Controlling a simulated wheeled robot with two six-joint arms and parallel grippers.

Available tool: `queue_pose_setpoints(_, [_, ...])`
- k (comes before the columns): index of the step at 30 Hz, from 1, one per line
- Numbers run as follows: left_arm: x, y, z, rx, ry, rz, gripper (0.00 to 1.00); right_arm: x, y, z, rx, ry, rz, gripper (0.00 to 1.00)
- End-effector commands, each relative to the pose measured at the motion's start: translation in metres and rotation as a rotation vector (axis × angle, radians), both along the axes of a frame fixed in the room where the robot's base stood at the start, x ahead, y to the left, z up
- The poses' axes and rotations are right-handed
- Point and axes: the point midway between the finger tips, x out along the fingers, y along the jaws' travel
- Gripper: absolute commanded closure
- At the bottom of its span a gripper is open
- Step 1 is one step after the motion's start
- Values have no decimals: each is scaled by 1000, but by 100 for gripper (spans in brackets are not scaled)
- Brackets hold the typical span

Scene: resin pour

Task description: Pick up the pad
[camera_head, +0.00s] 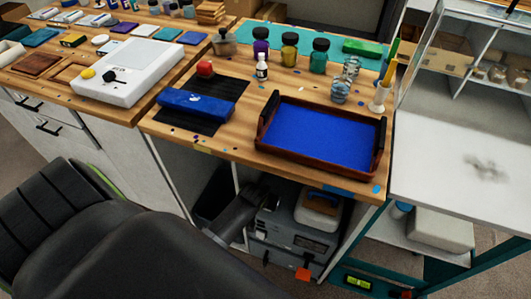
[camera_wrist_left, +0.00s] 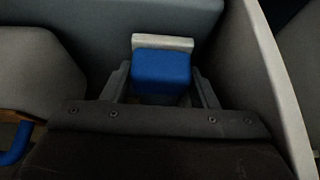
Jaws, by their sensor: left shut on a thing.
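The pad (camera_wrist_left: 162,72) is a small blue block with a pale grey layer at its far side. It shows in the left wrist view between the two dark fingers of my left gripper (camera_wrist_left: 160,84), which is shut on it. In the head view my dark left arm (camera_head: 160,250) reaches to the open shelf space under the wooden worktop. I cannot make out the pad there; the arm or the shadow hides it. My right gripper is in neither view.
Grey cases (camera_head: 295,225) fill the shelf beside my left arm. A pale panel (camera_wrist_left: 268,75) stands close on the right in the wrist view. On the worktop (camera_head: 225,140) are a blue-floored tray (camera_head: 262,143), a long blue item (camera_head: 197,103) and several jars.

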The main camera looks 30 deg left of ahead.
Motion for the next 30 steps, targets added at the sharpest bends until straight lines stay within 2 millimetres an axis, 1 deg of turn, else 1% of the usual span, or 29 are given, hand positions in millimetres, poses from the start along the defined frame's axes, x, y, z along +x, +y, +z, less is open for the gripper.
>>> queue_pose_setpoints(7, [1, 0, 34, 0, -5, 0, 69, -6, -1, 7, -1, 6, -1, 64])
queue_pose_setpoints(9, [-15, -3, 28, -3, 2, 1, 69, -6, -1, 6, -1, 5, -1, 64])
queue_pose_setpoints(17, [-60, -15, 28, -3, 1, 2, 69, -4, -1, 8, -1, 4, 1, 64])
queue_pose_setpoints(27, [-132, -32, 28, -3, 1, 3, 69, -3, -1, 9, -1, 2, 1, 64])
queue_pose_setpoints(30, [-149, -36, 28, -2, 1, 3, 69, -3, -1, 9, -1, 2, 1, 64])
